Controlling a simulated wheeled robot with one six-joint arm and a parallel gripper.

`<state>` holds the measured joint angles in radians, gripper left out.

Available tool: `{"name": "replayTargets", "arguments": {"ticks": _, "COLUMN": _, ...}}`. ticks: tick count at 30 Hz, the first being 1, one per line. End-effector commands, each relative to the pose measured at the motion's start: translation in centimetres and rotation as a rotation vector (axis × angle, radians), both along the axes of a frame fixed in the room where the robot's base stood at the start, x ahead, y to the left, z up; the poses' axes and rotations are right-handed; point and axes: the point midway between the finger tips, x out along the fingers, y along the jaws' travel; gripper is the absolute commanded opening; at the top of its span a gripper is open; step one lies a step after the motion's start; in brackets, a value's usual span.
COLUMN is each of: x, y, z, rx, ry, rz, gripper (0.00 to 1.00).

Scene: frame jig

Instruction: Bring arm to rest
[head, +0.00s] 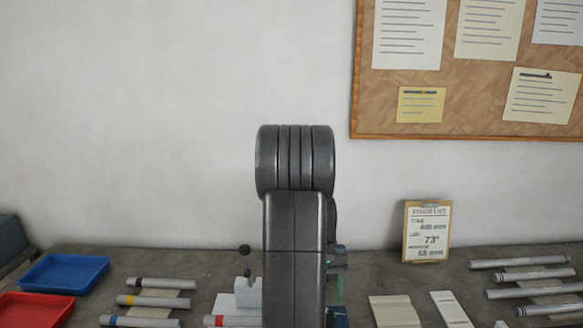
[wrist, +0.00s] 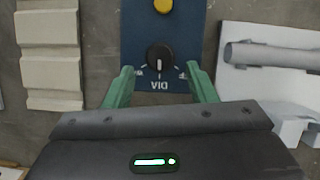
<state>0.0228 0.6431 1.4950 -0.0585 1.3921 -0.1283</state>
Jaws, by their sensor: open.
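My gripper (wrist: 162,92) is in the wrist view with its two green fingers spread apart and nothing between them. Beyond the fingers is a blue panel (wrist: 185,28) with a black knob (wrist: 160,58) and a yellow button (wrist: 163,6). I cannot tell how far the fingers are from the panel. In the head view my dark arm (head: 294,240) stands upright in the middle and hides most of the gripper and the bench behind it.
The grey bench (head: 390,275) carries a blue tray (head: 62,272), a red tray (head: 35,310), tubes at left (head: 155,300) and right (head: 525,275), pale blocks (head: 395,310) and a clipboard stock list (head: 427,232). A corkboard (head: 455,100) hangs on the wall.

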Motion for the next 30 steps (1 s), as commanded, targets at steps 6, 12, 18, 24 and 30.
{"name": "replayTargets", "arguments": {"ticks": 6, "x": -1.4, "y": -0.1, "z": -3.3, "rx": 0.0, "ry": 0.001, "rz": 0.045, "gripper": 0.51}}
{"name": "replayTargets", "arguments": {"ticks": 12, "x": -1.5, "y": 0.2, "z": -3.3, "rx": 0.0, "ry": 0.0, "rz": 0.295, "gripper": 0.51}}
{"name": "replayTargets", "arguments": {"ticks": 18, "x": -1.6, "y": 0.4, "z": -3.4, "rx": 0.0, "ry": 0.001, "rz": 0.542, "gripper": 0.51}}
{"name": "replayTargets", "arguments": {"ticks": 24, "x": -1.8, "y": 0.5, "z": -3.4, "rx": -0.001, "ry": 0.001, "rz": 0.788, "gripper": 0.51}}
{"name": "replayTargets", "arguments": {"ticks": 30, "x": -2.0, "y": 0.6, "z": -3.4, "rx": -0.001, "ry": 0.0, "rz": 1.028, "gripper": 0.51}}
